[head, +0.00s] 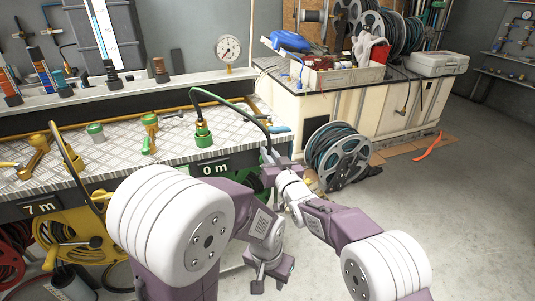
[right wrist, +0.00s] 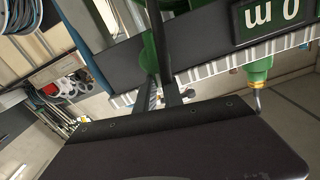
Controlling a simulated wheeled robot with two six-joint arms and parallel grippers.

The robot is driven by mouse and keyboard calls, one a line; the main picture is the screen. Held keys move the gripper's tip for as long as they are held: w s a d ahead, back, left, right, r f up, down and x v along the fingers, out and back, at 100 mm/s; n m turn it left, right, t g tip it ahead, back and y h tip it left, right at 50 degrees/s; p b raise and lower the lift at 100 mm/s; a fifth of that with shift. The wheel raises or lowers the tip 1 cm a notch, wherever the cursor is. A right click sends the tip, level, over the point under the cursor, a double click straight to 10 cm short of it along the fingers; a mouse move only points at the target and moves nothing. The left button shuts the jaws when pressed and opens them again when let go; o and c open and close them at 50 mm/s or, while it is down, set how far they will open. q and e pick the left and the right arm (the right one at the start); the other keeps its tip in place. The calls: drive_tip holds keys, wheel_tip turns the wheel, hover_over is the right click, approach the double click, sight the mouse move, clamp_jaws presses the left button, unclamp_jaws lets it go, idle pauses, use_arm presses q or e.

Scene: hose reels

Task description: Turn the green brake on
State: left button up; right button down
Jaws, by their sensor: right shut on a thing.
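A green reel (head: 262,182) sits under the bench edge beside the "0 m" label (head: 214,169), mostly hidden by my arms. I cannot make out its brake. A green hose (head: 245,107) arches from a green coupling (head: 202,135) on the bench to my right gripper (head: 271,158) at the bench's right corner. That gripper seems shut on the hose; its fingers (right wrist: 163,85) also show in the right wrist view with a green strip (right wrist: 149,55) beside them. My left gripper (head: 269,284) is lower, in front of the bench, open and empty.
A yellow reel (head: 75,232) hangs below at left. A loose reel (head: 338,158) stands on the floor by the cabinet (head: 385,105). Open floor lies at right.

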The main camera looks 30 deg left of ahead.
drive_tip(key=shift+w+d+f+m+p, duration=0.25)
drive_tip(key=shift+f+m+p, duration=0.35)
drive_tip(key=shift+m, duration=2.05)
drive_tip(key=shift+w+d+f+m+p, duration=0.3)
drive_tip(key=shift+f+m, duration=0.45)
drive_tip(key=shift+m, duration=1.85)
drive_tip(key=shift+w+d+f+m+p, duration=0.2)
drive_tip(key=shift+f+m+p, duration=0.4)
drive_tip(key=shift+m, duration=2.05)
drive_tip(key=c, duration=1.5)
unclamp_jaws()
drive_tip(key=shift+a, duration=0.1)
drive_tip(key=shift+o, duration=0.8)
drive_tip(key=shift+s+r, duration=0.1)
drive_tip(key=shift+r, duration=0.2)
